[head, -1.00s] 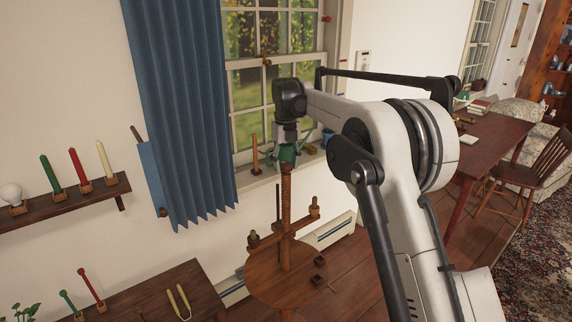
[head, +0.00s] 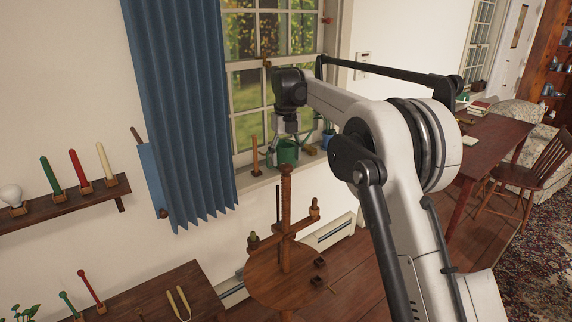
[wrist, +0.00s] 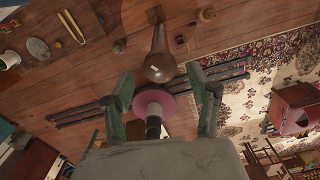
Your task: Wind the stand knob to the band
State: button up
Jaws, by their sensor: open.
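The wooden stand has a round top (head: 262,278), a central turned post (head: 286,212) and a crossarm with small upright pegs. I cannot make out which part is the knob, and no band is clear. In the wrist view the post (wrist: 160,62) shows from above, just beyond my fingers and not between them. My gripper (head: 289,145) is open, above the post in the head view, against the windowsill. In the wrist view its two fingers (wrist: 163,105) stand apart. A pink disc (wrist: 151,104) on a dark stem shows between them; what it belongs to is unclear.
A blue curtain (head: 180,120) hangs left. A low table (head: 165,290) with tongs (head: 179,303) is at lower left. A wall shelf (head: 70,203) holds several sticks.

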aim_at(286, 164)
notch_tip(286, 164, up, 9)
dwell(0.3)
jog(key=shift+f, duration=0.1)
notch_tip(286, 164, down, 12)
jog(key=m+p, duration=0.7)
jog(key=m, duration=2.8)
jog(key=shift+m, duration=0.4)
